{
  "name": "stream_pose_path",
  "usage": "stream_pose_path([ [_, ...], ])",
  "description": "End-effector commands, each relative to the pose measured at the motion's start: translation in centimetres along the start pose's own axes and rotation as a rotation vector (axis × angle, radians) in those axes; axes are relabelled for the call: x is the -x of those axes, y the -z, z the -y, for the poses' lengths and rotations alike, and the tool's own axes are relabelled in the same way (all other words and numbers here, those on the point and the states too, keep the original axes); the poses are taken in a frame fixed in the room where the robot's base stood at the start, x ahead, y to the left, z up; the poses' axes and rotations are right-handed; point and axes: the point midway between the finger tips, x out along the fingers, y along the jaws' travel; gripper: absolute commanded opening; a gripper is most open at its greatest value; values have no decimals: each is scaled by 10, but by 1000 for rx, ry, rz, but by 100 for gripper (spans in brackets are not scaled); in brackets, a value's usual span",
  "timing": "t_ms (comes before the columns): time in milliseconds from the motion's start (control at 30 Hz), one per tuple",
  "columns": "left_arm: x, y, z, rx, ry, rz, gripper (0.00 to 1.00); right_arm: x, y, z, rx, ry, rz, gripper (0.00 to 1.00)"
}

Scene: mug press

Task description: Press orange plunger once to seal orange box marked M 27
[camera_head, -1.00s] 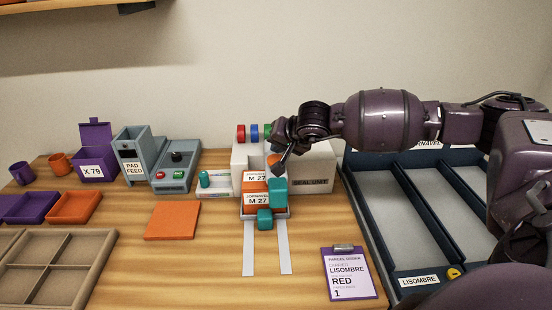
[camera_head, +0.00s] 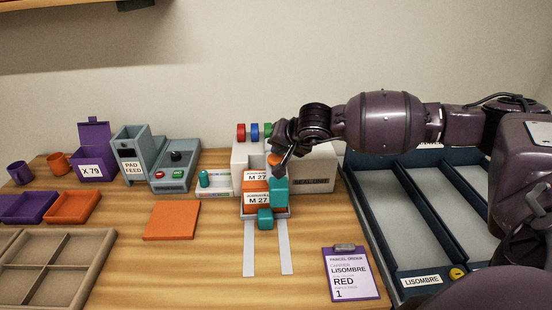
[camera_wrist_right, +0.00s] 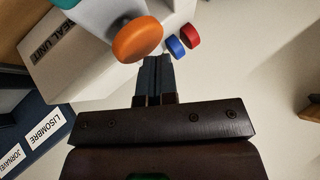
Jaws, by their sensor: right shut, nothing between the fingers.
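The orange box marked M 27 (camera_head: 250,187) sits in the teal-handled carriage (camera_head: 265,219) at the front of the white and grey seal unit (camera_head: 311,182). Two M 27 labels show on it, one above the other. My left gripper is not in view.
A pad feed (camera_head: 131,155) and an orange pad (camera_head: 172,220) are left. A clipboard (camera_head: 349,274) lies in front, and blue-grey trays (camera_head: 388,205) stand right.

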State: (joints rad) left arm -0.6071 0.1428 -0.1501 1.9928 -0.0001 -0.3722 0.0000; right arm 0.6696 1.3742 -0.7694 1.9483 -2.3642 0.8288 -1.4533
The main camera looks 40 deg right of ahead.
Motion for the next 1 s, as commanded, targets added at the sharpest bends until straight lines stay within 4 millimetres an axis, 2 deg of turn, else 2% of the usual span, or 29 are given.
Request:
stream_pose_path([
  [467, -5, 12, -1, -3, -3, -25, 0, 0, 0, 0, 0, 1, 0, 0],
  [1000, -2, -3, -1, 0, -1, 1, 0, -4, -3, -3, 0, 1, 0, 0],
])
